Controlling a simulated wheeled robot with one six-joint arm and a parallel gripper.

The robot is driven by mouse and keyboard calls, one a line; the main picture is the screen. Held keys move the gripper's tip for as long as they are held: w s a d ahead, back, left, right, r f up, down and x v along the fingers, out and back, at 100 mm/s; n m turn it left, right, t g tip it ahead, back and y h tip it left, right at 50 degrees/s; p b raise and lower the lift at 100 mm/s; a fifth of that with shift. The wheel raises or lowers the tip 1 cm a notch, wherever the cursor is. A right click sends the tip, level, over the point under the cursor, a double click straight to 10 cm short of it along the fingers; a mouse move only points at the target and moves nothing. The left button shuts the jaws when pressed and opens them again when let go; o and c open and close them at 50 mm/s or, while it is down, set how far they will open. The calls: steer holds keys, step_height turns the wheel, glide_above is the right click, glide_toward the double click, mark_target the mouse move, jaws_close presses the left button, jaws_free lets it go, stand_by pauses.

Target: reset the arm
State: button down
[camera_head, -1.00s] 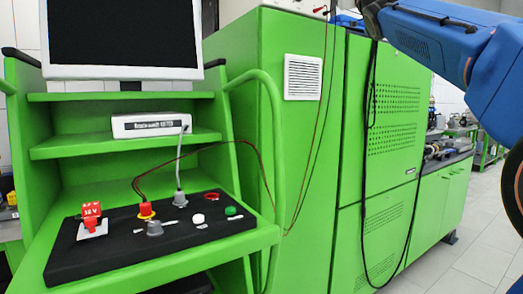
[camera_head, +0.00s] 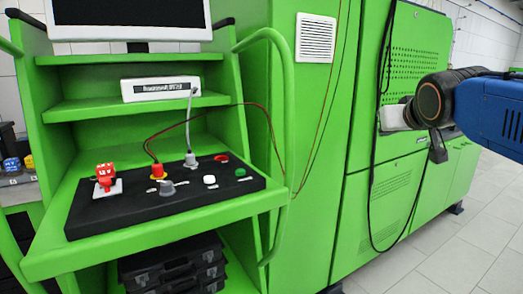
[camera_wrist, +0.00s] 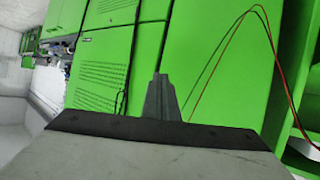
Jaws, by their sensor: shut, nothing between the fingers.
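My gripper (camera_head: 438,152) is at the right of the head view, at the end of my blue arm, in front of the tall green cabinet (camera_head: 315,130). In the wrist view, the gripper (camera_wrist: 161,80) shows as a narrow grey pair of fingers pressed together beyond the wide grey gripper body. Green cabinet panels lie behind it, and nothing is seen touching the fingers.
A green workstation at the left carries a black control panel (camera_head: 110,215) with knobs, a white box (camera_head: 160,88) and a monitor (camera_head: 130,18). Black cases (camera_head: 175,268) lie below. A black cable (camera_head: 372,200) hangs close to my gripper. Floor at the right is clear.

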steer(key=s+a+f+g, duration=0.1)
steer(key=s+f+g, duration=0.3)
steer(key=s+f, duration=0.8)
steer(key=s+a+f+g+y, duration=0.1)
steer(key=s+f+g, duration=0.3)
steer(key=s+f, duration=0.9)
step_height(320, 180, down, 6)
steer(key=shift+a+f+y, duration=0.15)
steer(key=shift+a+y, duration=0.15)
steer(key=shift+a, duration=0.15)
